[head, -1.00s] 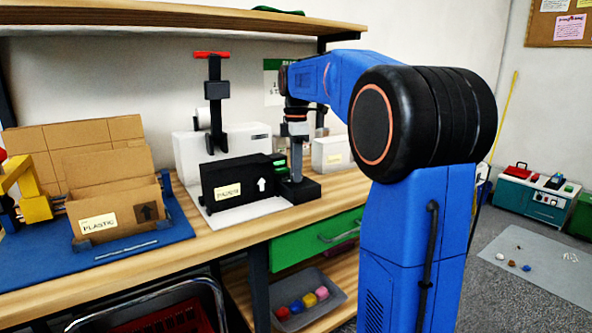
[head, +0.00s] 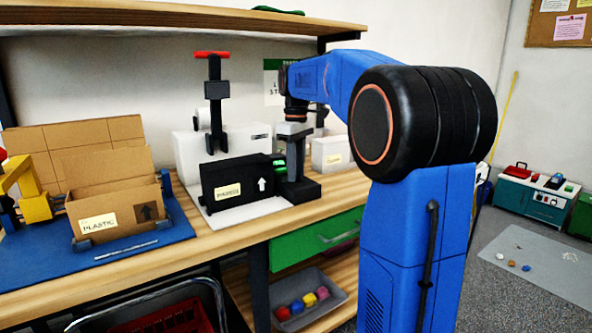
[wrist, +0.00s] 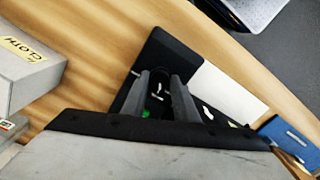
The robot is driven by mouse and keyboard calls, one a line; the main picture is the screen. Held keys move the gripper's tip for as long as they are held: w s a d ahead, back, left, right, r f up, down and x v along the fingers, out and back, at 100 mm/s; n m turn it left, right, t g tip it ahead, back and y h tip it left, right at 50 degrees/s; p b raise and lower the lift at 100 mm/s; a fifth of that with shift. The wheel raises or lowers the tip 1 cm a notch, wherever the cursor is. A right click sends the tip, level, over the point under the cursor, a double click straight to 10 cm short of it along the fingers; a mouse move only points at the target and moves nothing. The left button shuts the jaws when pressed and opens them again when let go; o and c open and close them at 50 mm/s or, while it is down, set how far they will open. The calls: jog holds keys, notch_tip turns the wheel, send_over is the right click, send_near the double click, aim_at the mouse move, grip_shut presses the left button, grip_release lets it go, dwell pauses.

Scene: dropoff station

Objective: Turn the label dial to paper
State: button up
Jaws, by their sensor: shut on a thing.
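My gripper (head: 296,184) points down at a black block (head: 306,189) to the right of the black box (head: 238,181) on the workbench. In the wrist view my gripper's two grey fingers (wrist: 161,98) are shut on a dark part with a short white mark, which I take to be the label dial (wrist: 157,88). It sits on a black base (wrist: 158,52). The fingers hide much of the dial, and I cannot read its setting. The black box carries a pale label, too small to read surely, and a white arrow.
A cardboard box (head: 112,212) labelled PLASTIC stands on a blue mat (head: 150,247) at left. A white machine with a red-topped lever (head: 212,55) stands behind the black box. A pale box labelled CLOTH (wrist: 20,72) is nearby. A green drawer (head: 300,243) lies below.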

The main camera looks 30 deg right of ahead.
jog(key=m, duration=0.5)
jog(key=shift+m, duration=0.3)
jog(key=m, duration=0.5)
jog(key=shift+m, duration=0.4)
jog(key=o, duration=1.1)
jog(key=shift+c, duration=0.2)
jog(key=shift+r, duration=0.15)
notch_tip(320, 180, up, 17)
jog(key=shift+r, duration=0.1)
